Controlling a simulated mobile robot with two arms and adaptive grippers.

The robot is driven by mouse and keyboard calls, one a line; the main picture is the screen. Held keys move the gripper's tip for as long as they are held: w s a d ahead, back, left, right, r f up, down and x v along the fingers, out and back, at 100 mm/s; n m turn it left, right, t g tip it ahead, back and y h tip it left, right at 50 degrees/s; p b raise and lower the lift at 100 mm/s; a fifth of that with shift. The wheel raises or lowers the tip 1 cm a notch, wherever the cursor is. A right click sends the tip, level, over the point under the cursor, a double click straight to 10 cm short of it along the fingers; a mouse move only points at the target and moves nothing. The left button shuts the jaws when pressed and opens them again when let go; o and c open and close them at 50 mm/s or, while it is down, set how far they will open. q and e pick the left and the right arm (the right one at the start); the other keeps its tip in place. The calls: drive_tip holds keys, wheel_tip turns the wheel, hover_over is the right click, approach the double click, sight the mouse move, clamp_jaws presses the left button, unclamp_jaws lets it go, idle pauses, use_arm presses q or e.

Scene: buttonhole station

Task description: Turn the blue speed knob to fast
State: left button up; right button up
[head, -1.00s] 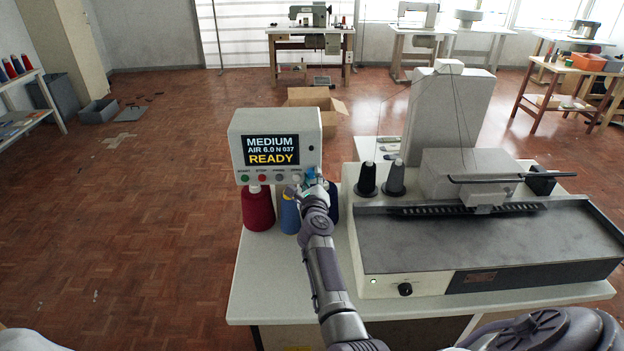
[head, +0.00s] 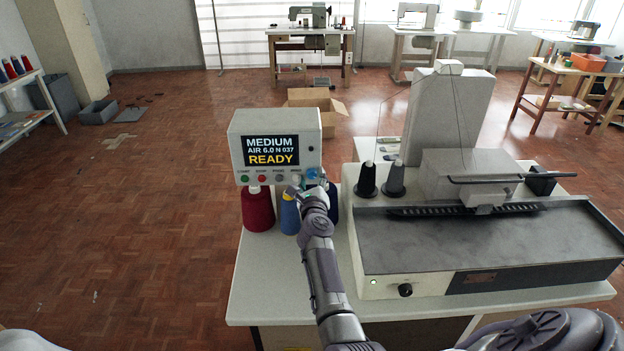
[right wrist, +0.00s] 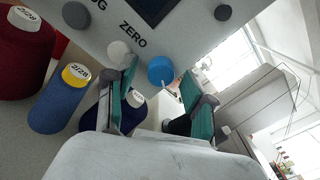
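The blue speed knob (head: 312,173) is at the lower right of the control box's front panel (head: 233,150). The box's screen (head: 271,150) reads MEDIUM, AIR 6.0 N 037 and READY. My right gripper (head: 306,188) is just below and in front of the knob in the head view. In the right wrist view the right gripper (right wrist: 159,80) is open, its teal-padded fingers apart. The blue knob (right wrist: 161,70) shows between and beyond the fingertips; I cannot tell if either finger touches it. The left gripper is out of view.
A grey-white button (right wrist: 118,53) marked ZERO sits close to the left finger. Red (head: 257,208) and blue (head: 289,213) thread cones, and a dark blue one (head: 333,200), stand below the box. The buttonhole machine (head: 480,245) fills the table's right side.

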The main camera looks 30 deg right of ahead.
drive_tip(key=v, duration=0.7)
drive_tip(key=shift+s+a, duration=0.2)
idle(0.5)
